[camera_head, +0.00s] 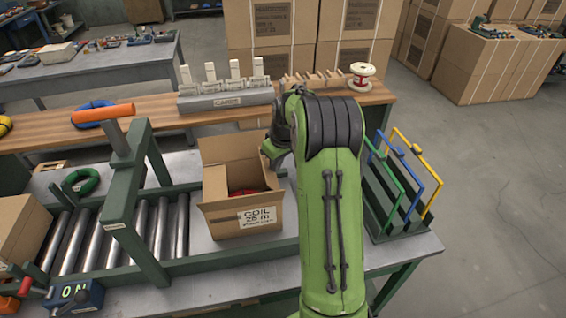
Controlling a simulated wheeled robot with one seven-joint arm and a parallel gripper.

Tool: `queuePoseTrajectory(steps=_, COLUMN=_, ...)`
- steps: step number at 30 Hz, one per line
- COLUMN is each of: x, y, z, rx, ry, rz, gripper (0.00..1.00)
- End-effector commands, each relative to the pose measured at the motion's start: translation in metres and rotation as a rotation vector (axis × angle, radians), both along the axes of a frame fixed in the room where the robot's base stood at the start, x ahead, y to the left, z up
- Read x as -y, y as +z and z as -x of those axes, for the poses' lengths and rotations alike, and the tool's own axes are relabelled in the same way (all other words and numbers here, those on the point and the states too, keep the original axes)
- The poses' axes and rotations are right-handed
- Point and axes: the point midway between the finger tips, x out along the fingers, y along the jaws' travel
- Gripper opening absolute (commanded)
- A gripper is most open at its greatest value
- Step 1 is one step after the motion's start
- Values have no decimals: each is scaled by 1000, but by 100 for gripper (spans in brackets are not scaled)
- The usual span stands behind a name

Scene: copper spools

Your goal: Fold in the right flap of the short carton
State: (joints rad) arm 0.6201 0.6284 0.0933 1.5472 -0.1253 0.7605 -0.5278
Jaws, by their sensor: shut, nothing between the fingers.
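An open brown carton (249,217) with a "COIL 25 m" label stands on the grey bench, and something red (245,191) shows inside it. Its back flap (229,148) stands up. My gripper (271,153) is at the carton's upper right edge, at the end of my green arm. It is shut and holds nothing; its fingertips are small and partly hidden. My arm covers the area right of the carton. The right flap cannot be made out clearly, and I cannot tell whether my gripper touches it.
A roller conveyor with a green frame (124,185) stands left of the carton. A rack with green, blue and yellow frames (408,205) stands right of my arm. A wooden shelf behind holds a grey block (226,95) and a spool (361,76).

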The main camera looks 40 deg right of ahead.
Motion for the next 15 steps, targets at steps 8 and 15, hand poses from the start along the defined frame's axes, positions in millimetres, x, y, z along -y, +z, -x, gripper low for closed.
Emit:
queuePoseTrajectory(steps=8, x=-18, y=-1, z=-9, rx=0, ry=2, rz=0, gripper=0)
queuePoseTrajectory(steps=15, x=-33, y=-1, z=-16, rx=0, ry=2, rz=0, gripper=0)
